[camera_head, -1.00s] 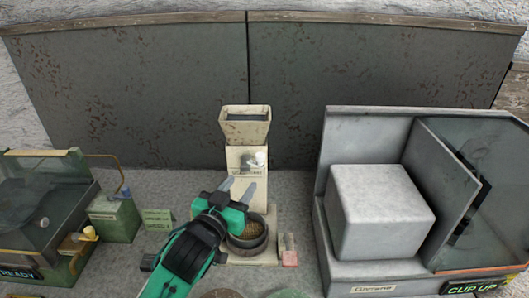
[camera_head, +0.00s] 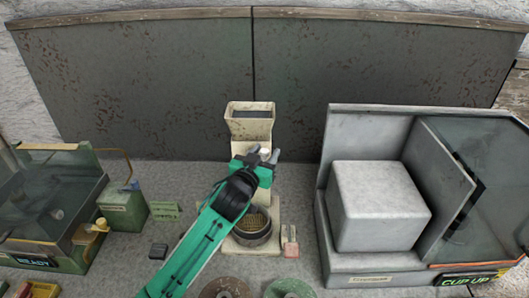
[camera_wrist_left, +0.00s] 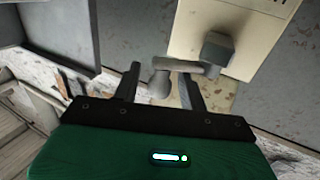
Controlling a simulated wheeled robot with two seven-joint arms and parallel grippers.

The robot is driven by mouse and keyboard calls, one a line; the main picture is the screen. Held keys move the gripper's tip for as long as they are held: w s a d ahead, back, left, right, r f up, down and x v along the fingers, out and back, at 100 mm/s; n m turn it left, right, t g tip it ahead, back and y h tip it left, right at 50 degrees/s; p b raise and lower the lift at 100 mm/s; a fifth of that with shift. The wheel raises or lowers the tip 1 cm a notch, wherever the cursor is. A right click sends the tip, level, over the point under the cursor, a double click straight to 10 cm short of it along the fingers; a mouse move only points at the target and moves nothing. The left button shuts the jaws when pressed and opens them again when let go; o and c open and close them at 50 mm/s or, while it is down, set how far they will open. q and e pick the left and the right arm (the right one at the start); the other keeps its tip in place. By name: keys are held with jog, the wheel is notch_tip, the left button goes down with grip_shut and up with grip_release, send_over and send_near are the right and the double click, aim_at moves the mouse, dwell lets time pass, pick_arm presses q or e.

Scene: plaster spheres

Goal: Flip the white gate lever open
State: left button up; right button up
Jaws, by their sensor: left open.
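The white gate lever (camera_head: 266,144) is on the front of a cream hopper machine (camera_head: 250,130), and my left gripper partly hides it in the head view. In the left wrist view the lever (camera_wrist_left: 180,66) is a short bar from a square pivot block (camera_wrist_left: 217,48), with a rounded knob (camera_wrist_left: 160,84) at its end. My left gripper (camera_head: 264,154) is open in front of the machine. In the wrist view its fingers (camera_wrist_left: 160,72) stand on either side of the knob end; I cannot tell whether they touch it.
A dark round bowl (camera_head: 252,231) with grainy contents sits at the machine's base. A grey cabinet with a pale block (camera_head: 380,205) stands at right. A green glass-lidded box (camera_head: 45,205) stands at left. A dark panel wall (camera_head: 150,85) closes off the back.

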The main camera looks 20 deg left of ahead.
pick_arm(q)
grip_shut()
pick_arm(e)
jog(key=shift+s+d, duration=0.1)
jog(key=shift+d, duration=0.2)
